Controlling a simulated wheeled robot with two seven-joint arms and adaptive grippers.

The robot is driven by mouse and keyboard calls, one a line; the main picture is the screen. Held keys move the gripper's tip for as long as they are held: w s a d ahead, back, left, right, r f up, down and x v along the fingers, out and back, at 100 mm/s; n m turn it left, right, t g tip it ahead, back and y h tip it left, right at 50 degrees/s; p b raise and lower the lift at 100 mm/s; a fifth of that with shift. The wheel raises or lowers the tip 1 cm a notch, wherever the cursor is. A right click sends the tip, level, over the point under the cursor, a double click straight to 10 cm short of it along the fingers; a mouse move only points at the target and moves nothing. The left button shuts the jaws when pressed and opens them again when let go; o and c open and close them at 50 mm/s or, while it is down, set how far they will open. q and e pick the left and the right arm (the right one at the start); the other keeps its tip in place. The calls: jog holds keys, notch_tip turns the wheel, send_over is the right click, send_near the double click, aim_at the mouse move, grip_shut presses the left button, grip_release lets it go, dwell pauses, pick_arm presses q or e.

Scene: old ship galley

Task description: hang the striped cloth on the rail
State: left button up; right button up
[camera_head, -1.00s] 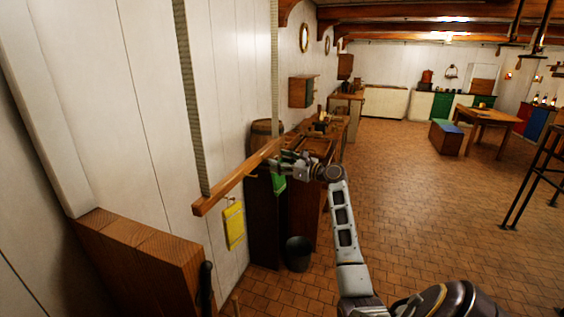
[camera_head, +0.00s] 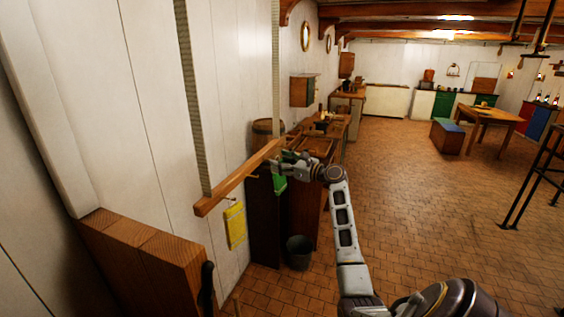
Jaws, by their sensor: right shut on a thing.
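My right gripper (camera_head: 279,166) is shut at the far end of the rail. A green cloth (camera_head: 280,184) hangs just below the fingers, and the gripper appears to hold it. The fingers hide its upper part. I cannot make out stripes on either cloth, nor whether the green one touches the rail. My left gripper is not in view.
A dark wooden cabinet (camera_head: 266,225) and a barrel (camera_head: 266,127) stand behind the rail. A dark bucket (camera_head: 299,252) is on the floor. A wooden block-like top (camera_head: 145,248) is at the near left.

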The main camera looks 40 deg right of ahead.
jog(key=shift+w+a+p, duration=0.4)
jog(key=shift+w+p, duration=0.15)
jog(key=shift+w, duration=0.15)
dwell(1.0)
jog(key=shift+w+a+f, duration=0.1)
jog(key=shift+w+f, duration=0.15)
jog(key=shift+f, duration=0.1)
dwell(0.7)
jog(key=shift+f+p, duration=0.1)
jog(key=shift+p, duration=0.5)
dwell(0.6)
jog(key=o, duration=1.1)
jog(key=v, duration=1.2)
